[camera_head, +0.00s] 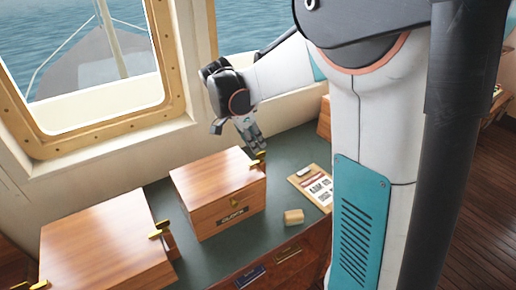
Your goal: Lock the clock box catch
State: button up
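The clock box (212,181) is a brown wooden box with its lid down, on the green desk top. A dark label on its front, too small to read surely, seems to say CLOCK. A small brass fitting (234,201) is on its front face. A brass lever-like piece (259,158) stands at its back right top edge; I cannot tell which is the catch or whether it is locked. My gripper (256,142) points down just above and behind that brass piece. Contact cannot be made out, and neither can the finger gap.
A second wooden box (98,243) with a brass piece (160,229) stands at the left. A clipboard (312,187) and a small tan block (293,217) lie right of the clock box. The window wall (100,152) is close behind. Drawers are below the desk top.

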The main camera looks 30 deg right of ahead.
jog(key=v, duration=0.6)
jog(key=shift+r, duration=0.25)
jog(key=s+a+f+n+t+y+b, duration=0.2)
jog(key=s+a+f+n+t+b, duration=0.1)
jog(key=s+n, duration=0.6)
jog(key=s+a+f+n+t+y+b, duration=0.2)
jog(key=s+a+f+n+t+b, duration=0.2)
jog(key=s+a+n, duration=0.4)
jog(key=shift+s+a+f+n+y+b, duration=0.2)
jog(key=shift+s+f+n+y+b, duration=0.25)
jog(key=shift+s+f, duration=1.1)
jog(key=shift+s+r, duration=0.4)
